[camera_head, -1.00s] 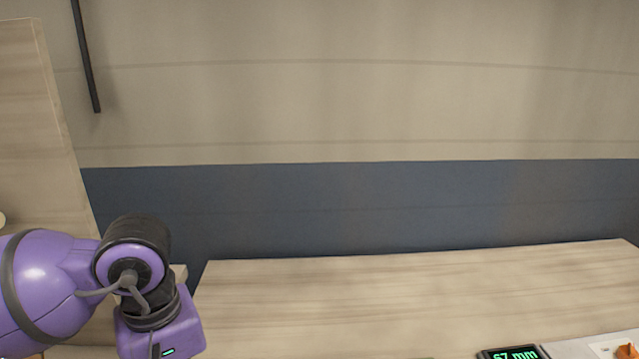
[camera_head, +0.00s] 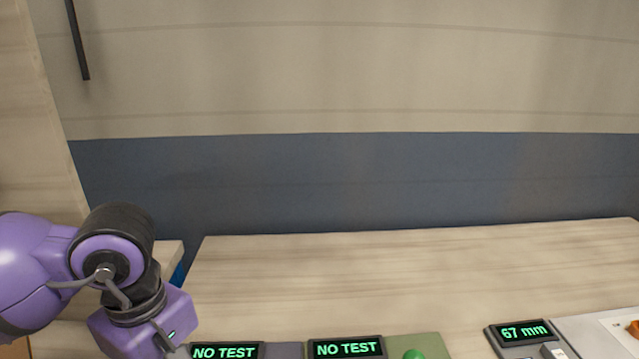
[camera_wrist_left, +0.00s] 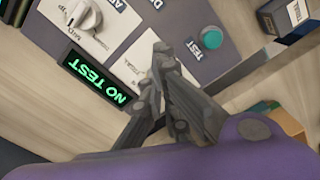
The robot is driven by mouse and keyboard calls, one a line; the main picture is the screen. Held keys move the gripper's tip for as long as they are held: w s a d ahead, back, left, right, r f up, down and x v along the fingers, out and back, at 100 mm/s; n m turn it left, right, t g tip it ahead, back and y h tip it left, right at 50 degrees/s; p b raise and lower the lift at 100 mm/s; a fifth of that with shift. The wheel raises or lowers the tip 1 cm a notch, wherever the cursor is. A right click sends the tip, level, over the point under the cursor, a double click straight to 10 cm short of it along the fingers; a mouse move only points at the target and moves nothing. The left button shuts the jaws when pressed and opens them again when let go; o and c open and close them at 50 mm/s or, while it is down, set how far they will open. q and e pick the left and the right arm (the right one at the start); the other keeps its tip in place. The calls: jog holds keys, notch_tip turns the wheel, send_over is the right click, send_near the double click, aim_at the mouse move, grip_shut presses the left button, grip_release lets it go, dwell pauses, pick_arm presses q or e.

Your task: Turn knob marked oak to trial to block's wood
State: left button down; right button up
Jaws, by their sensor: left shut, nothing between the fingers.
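A white knob (camera_wrist_left: 85,18) sits on a white plate of a grey panel at the upper left of the left wrist view. The print around it is upside down and too small to read surely; I cannot tell whether it says oak. The panel's display (camera_wrist_left: 97,77) reads NO TEST. A teal button (camera_wrist_left: 211,37) beside a TEST label is on the same panel. My left gripper (camera_wrist_left: 163,55) is shut and empty, over the panel between the display and the button. No block is clearly identifiable. My right gripper is not in view.
In the head view, two NO TEST displays (camera_head: 227,351) (camera_head: 346,348) stand at the bottom edge, with a green button (camera_head: 413,354) on a green panel. A 67 mm display (camera_head: 524,332) and an orange piece (camera_head: 634,328) are at right. The pale bench (camera_head: 400,275) behind is clear.

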pick_arm(q)
notch_tip(320, 180, down, 2)
jog(key=shift+f+b, duration=0.15)
jog(key=shift+b, duration=0.45)
jog(key=shift+s, duration=0.25)
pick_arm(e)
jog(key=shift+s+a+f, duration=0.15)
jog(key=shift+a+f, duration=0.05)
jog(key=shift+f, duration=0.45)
pick_arm(q)
jog(key=shift+w, duration=0.25)
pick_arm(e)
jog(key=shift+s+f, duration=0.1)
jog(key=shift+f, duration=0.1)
pick_arm(q)
jog(key=shift+w+a, duration=0.25)
jog(key=shift+w, duration=0.1)
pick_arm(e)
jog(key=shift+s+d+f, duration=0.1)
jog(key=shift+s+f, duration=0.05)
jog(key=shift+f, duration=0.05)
